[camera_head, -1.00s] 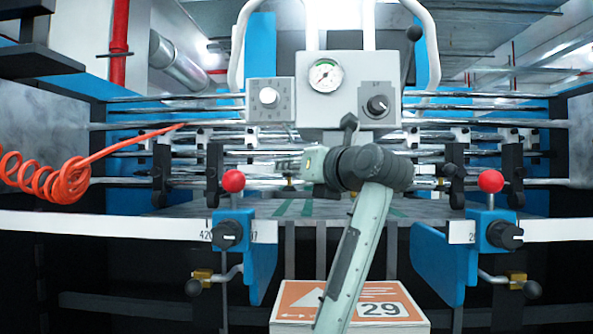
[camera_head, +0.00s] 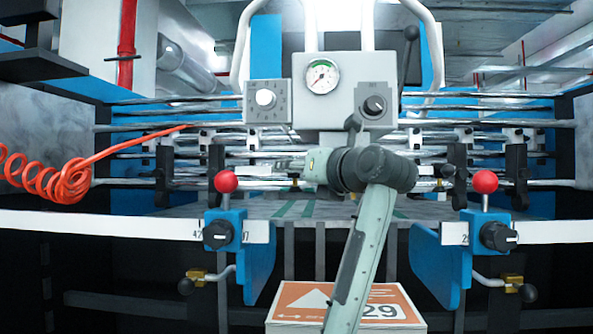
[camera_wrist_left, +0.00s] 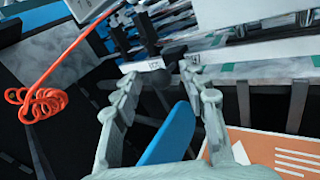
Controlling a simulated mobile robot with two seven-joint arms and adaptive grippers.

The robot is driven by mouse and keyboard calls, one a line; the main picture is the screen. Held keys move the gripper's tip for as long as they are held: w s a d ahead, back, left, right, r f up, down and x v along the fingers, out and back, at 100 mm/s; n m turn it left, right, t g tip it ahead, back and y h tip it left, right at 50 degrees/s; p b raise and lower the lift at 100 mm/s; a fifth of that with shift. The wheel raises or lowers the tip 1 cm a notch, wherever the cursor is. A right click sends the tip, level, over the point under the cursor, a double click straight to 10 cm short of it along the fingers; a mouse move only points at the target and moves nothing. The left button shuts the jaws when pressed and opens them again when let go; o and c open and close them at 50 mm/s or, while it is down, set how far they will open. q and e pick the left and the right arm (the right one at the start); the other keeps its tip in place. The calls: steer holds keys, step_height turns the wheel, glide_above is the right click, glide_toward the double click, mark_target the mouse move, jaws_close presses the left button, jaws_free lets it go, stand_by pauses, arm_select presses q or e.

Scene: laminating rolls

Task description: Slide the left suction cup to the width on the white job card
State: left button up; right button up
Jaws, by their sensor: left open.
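Several black holders hang on the metal rails across the machine, with a left pair (camera_head: 163,172) and a right pair (camera_head: 456,172). I cannot tell a suction cup on them for sure. Small white number labels (camera_head: 257,232) sit on the white front rail beside the left blue block (camera_head: 229,258). I cannot pick out a white job card; an orange-and-white card marked 29 (camera_head: 300,300) lies on a stack below. My left gripper (camera_wrist_left: 160,75) is open and empty in the wrist view, its fingers straddling the view of a black part and a small white label. My right gripper does not show.
Red ball levers (camera_head: 226,181) and black knobs top both blue blocks. A coiled orange hose (camera_head: 72,180) hangs at the left. A control box with a gauge (camera_head: 323,76) is central. My pale green arm (camera_head: 366,245) crosses in front of the machine.

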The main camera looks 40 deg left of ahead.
arm_select(q)
steer(key=v, duration=1.2)
stand_by(0.4)
